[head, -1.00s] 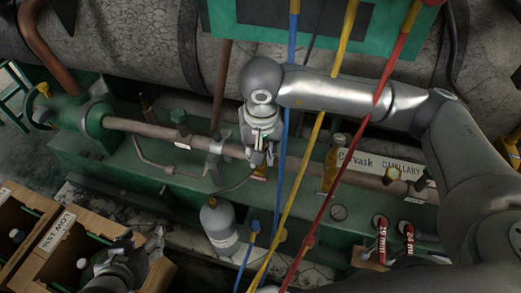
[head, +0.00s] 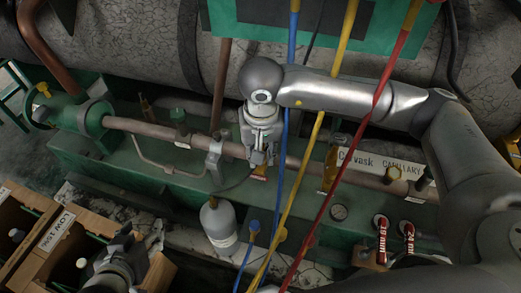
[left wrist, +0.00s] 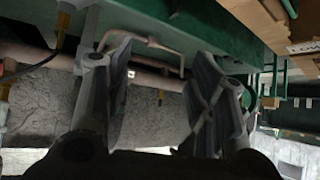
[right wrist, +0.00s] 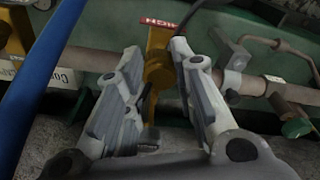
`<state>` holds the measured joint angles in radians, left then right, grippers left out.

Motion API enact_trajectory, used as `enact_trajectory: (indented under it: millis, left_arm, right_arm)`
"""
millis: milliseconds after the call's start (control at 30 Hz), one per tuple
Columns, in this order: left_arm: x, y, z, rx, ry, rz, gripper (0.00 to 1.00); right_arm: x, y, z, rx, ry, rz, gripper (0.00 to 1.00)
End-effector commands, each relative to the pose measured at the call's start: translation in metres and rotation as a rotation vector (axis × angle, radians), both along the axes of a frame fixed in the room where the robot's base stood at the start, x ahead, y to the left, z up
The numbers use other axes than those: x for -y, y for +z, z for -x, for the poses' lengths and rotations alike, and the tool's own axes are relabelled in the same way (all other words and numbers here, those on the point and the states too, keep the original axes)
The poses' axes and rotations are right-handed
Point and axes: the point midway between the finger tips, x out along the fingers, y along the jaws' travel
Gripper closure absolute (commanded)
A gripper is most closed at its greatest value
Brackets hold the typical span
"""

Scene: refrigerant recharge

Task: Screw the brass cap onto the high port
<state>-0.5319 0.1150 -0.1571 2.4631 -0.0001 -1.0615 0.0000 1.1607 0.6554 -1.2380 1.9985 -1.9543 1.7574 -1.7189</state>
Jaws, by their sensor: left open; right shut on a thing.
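My right gripper (head: 259,158) reaches down over the pipe at the middle of the green unit, right at the high port, beside its red label (right wrist: 160,22). In the right wrist view, my right gripper (right wrist: 156,52) has its fingers on either side of a brass-yellow piece (right wrist: 158,72) at the port. It is shut on this piece, which looks like the brass cap. The fingers hide where cap and port meet, so I cannot tell how they sit. My left gripper (head: 122,254) is open and empty at the lower left; it also shows in the left wrist view (left wrist: 163,65).
Blue (head: 284,150), yellow (head: 318,125) and red (head: 365,125) hoses hang across the work area, close to my right arm. A grey bottle (head: 219,222) stands in front of the unit. Wooden crates (head: 45,262) are at lower left. A pipe clamp (head: 215,153) is left of the port.

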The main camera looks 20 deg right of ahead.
Motion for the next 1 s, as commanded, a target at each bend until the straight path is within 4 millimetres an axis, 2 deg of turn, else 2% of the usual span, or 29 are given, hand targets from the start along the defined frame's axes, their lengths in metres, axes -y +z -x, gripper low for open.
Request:
enact_trajectory:
  millis: [1000]
  left_arm:
    - [0.005, 0.010, -0.011, 0.073, -0.006, 0.016, 0.49]
  right_arm:
    - [0.000, -0.003, 0.000, 0.000, 0.000, 0.000, 0.99]
